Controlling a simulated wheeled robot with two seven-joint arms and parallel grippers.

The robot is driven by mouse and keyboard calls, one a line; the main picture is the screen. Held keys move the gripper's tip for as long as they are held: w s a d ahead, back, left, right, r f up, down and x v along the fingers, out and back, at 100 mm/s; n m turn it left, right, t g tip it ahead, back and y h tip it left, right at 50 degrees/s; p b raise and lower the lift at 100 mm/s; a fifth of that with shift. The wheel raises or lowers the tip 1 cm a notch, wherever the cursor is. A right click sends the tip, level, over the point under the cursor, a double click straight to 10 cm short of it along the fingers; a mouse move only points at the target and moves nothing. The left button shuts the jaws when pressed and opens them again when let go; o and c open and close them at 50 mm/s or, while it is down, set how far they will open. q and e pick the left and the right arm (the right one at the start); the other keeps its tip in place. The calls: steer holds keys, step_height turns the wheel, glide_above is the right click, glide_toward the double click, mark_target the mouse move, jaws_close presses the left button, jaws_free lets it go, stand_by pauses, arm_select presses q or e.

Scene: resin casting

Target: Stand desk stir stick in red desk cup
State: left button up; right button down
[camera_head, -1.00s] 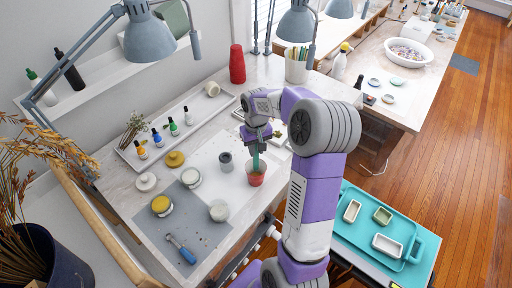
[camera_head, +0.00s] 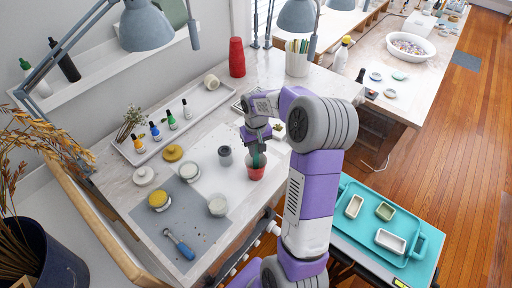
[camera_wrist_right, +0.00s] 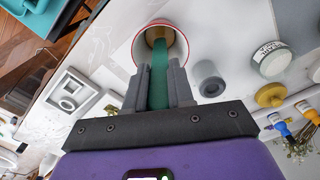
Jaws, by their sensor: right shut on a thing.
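The red desk cup (camera_head: 256,174) stands upright on the white sheet of the desk. My right gripper (camera_head: 258,147) is just above it, shut on the green stir stick (camera_head: 257,160). In the right wrist view the stick (camera_wrist_right: 158,88) is between the two grey fingers (camera_wrist_right: 159,72), and its far end reaches into the mouth of the cup (camera_wrist_right: 185,48). I cannot tell whether the tip touches the bottom. My left gripper is not in view.
A grey cup (camera_head: 225,156) stands close to the left of the red cup. Several jars and a blue-handled tool (camera_head: 181,246) are on the grey mat (camera_head: 203,233). A stack of red cups (camera_head: 237,58) and a holder of sticks (camera_head: 297,65) stand at the back.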

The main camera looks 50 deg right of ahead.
steer(key=shift+f, duration=0.4)
steer(key=shift+c, duration=2.1)
jaws_free()
step_height(320, 180, up, 13)
steer(key=p, duration=1)
